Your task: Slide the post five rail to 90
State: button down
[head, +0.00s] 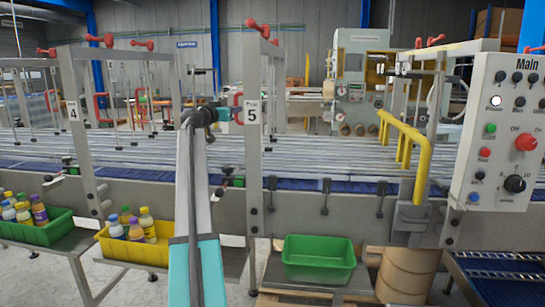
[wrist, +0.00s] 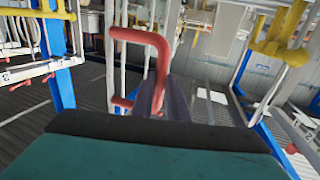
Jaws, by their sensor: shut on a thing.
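Post five (head: 254,170) is an upright grey post with a white "5" label (head: 252,112), in the middle of the head view. A red handle (head: 238,97) shows just left of the label. My gripper (head: 225,114) is at this handle, at the end of my raised arm. In the wrist view, the red bent handle (wrist: 148,36) rises in front of the camera, and my gripper's dark fingers (wrist: 165,96) are shut on its lower part. The grip itself is partly hidden. I cannot read any scale or rail position.
Post four (head: 80,140) stands to the left. A yellow guard rail (head: 408,140) and the Main control panel (head: 497,150) are to the right. Yellow (head: 119,250) and green (head: 37,233) bottle bins and an empty green bin (head: 318,277) sit in front, below the conveyor (head: 330,160).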

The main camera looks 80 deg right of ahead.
jog(key=shift+a, duration=0.7)
dwell(0.4)
jog(key=c, duration=1.6)
grip_release()
jog(key=shift+a+b, duration=0.15)
jog(key=shift+b, duration=0.15)
jog(key=shift+b+v, duration=1.45)
jog(key=shift+v, duration=1.9)
